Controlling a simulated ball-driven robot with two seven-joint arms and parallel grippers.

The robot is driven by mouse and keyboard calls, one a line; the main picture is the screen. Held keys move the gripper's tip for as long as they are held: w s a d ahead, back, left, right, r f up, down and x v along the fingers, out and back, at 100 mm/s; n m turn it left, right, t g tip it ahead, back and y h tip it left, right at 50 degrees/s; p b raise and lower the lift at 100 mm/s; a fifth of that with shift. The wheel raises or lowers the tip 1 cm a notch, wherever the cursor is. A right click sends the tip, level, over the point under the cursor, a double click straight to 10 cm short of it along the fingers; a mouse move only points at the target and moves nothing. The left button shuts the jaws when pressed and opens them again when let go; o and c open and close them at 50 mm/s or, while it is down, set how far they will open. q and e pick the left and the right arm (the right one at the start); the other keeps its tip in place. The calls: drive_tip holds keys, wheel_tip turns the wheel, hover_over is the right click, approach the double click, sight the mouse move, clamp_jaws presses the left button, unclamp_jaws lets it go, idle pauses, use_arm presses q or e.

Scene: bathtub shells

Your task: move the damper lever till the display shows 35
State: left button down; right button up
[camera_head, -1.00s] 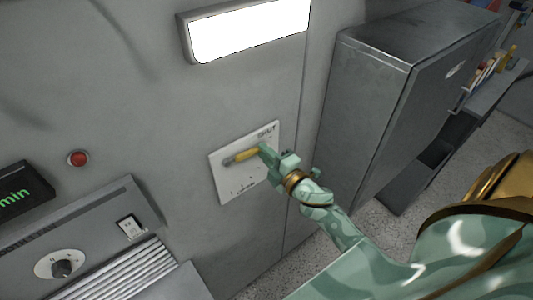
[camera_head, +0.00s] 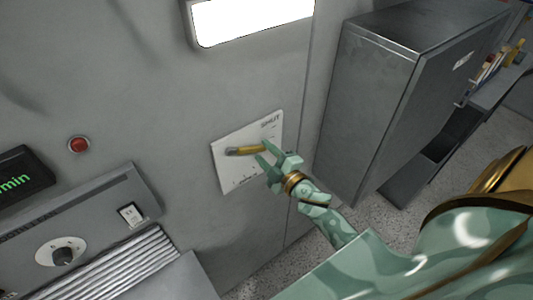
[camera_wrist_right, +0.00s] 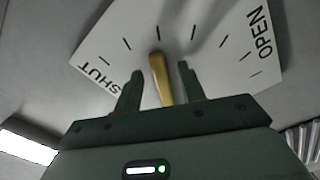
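The damper lever (camera_head: 246,150) is a brass-yellow handle on a white plate (camera_head: 228,172) on the grey wall. In the wrist view the lever (camera_wrist_right: 161,80) stands between the SHUT and OPEN marks of the tick scale. My right gripper (camera_head: 263,153) is at the lever's free end. In the wrist view my right gripper (camera_wrist_right: 158,82) has its fingers apart, one on each side of the lever, with a gap to each. The display (camera_head: 20,183) is black with green "min" text at the left edge; its number is out of frame. My left gripper is not in view.
A grey metal cabinet (camera_head: 375,105) stands to the right of the plate. A red button (camera_head: 79,145), a console with a dial (camera_head: 62,254) and a switch (camera_head: 131,214) are at the left. A lit white panel (camera_head: 250,20) is above.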

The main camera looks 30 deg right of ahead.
drive_tip(key=shift+s, duration=0.1)
drive_tip(key=s+d+b, duration=0.1)
drive_tip(key=s+b, duration=0.1)
drive_tip(key=s, duration=1.4)
drive_tip(key=shift+d+b, duration=0.15)
drive_tip(key=shift+b, duration=0.25)
